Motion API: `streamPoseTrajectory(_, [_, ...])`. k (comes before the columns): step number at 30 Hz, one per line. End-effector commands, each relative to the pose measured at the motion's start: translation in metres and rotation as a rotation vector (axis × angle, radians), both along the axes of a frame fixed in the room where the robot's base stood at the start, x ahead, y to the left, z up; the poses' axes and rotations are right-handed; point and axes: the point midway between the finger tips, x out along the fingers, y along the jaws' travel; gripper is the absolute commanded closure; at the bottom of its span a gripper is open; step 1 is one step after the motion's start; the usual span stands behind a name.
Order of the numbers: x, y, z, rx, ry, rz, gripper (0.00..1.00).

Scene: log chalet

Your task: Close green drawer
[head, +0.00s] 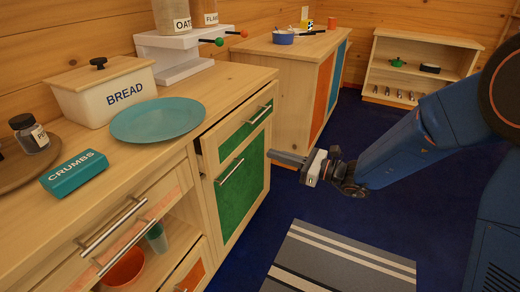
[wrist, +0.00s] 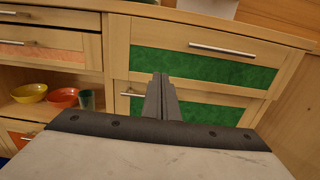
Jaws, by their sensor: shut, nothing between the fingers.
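The green drawer (head: 240,131) is at the top of the wooden counter unit in the head view. It stands partly pulled out, with a dark gap behind its front at the left end. Its front is a green panel in a wood frame with a metal bar handle, and it also shows in the wrist view (wrist: 190,68). My gripper (head: 275,157) is shut and empty, pointing at the unit from the right.
A green-panelled front (head: 240,192) with its own handle is below the drawer. A teal plate (head: 158,118), a bread box (head: 105,97) and a crumbs box (head: 75,173) stand on the counter. Another cabinet (head: 292,85) is behind. A striped rug (head: 340,262) lies on open blue floor.

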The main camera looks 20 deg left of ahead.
Motion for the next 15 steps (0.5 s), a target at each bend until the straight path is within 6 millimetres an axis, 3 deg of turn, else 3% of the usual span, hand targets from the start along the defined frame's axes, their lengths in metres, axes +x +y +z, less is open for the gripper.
streamPoseTrajectory(15, [0.006, 0.087, 0.0, -0.001, -0.001, 0.005, 1.0])
